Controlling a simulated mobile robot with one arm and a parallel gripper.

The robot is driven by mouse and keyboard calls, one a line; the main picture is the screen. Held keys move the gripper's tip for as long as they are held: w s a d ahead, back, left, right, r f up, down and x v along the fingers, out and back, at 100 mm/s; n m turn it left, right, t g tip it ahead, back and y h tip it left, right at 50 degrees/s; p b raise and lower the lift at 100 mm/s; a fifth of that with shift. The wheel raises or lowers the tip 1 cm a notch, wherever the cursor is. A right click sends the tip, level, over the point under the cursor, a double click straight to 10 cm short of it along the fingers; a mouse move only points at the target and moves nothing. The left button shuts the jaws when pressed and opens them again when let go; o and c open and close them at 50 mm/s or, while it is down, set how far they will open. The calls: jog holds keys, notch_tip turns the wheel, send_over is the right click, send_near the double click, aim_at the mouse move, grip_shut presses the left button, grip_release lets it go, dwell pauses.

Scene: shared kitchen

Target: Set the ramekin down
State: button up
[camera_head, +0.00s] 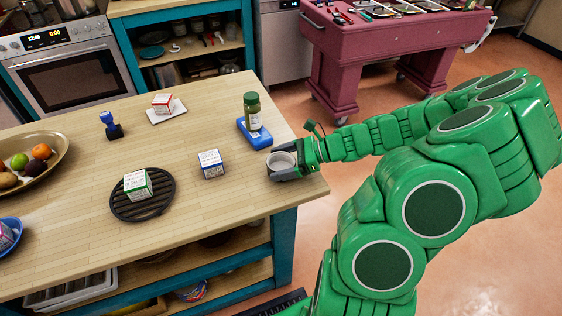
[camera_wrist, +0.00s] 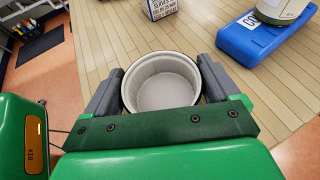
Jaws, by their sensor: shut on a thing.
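The ramekin (camera_head: 283,161) is a small round grey-white dish at the right edge of the wooden counter in the head view. It is upright, and the wrist view shows its empty inside (camera_wrist: 165,90). My gripper (camera_head: 284,167) is shut on it, with dark fingers on both sides of its wall in the wrist view (camera_wrist: 160,88). The ramekin is over the counter near its right corner. I cannot tell whether its base touches the wood.
A blue-marked box (camera_head: 211,163) stands left of the ramekin. Behind it, a green jar (camera_head: 252,112) stands on a blue block (camera_head: 258,139). A green-marked box (camera_head: 138,185) sits on a black round trivet (camera_head: 120,208). Bare counter (camera_head: 215,215) lies in front.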

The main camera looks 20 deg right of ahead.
jog(key=shift+f, duration=0.15)
jog(key=o, duration=0.9)
jog(key=shift+c, duration=0.2)
